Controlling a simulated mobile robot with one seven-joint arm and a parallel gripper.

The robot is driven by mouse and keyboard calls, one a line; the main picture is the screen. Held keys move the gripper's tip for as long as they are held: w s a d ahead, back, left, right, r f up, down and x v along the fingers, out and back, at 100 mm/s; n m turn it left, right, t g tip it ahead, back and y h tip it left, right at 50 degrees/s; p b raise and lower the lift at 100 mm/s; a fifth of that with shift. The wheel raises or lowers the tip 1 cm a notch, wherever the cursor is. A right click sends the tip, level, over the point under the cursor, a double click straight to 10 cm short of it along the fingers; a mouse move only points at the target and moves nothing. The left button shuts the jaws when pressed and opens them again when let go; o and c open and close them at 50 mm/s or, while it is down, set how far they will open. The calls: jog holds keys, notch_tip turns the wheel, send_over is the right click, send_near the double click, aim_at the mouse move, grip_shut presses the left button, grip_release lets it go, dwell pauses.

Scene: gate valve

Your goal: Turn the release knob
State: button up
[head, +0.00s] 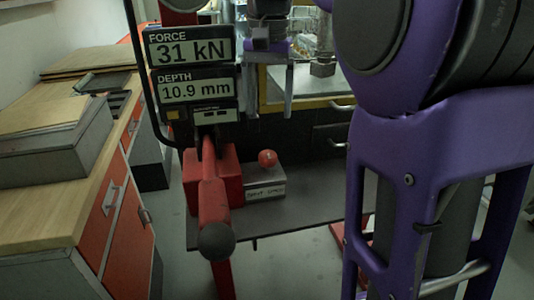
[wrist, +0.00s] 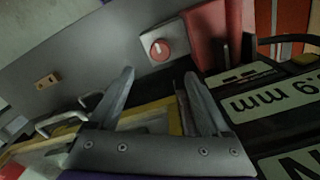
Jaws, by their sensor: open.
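A round red knob (head: 267,158) sits on a small grey box (head: 265,186) with a printed label, low on a dark shelf. In the wrist view the knob (wrist: 160,50) faces me on its light plate, with a pale mark on its face. It lies just past the gap between my fingertips. My gripper (head: 270,113) hangs above the knob in the head view, fingers pointing down. In the wrist view my gripper (wrist: 159,74) is open and empty, and no finger touches the knob.
A red block (head: 190,180) and a red lever with a dark ball end (head: 216,241) stand left of the knob. A display panel (head: 192,75) reads 31 kN and 10.9 mm. A wooden-topped cabinet (head: 60,210) is at far left. The shelf (head: 320,200) right of the box is bare.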

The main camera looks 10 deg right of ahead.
aim_at(268, 154)
notch_tip(268, 154, down, 11)
jog(key=shift+f+b, duration=0.2)
jog(key=shift+b, duration=0.95)
grip_shut()
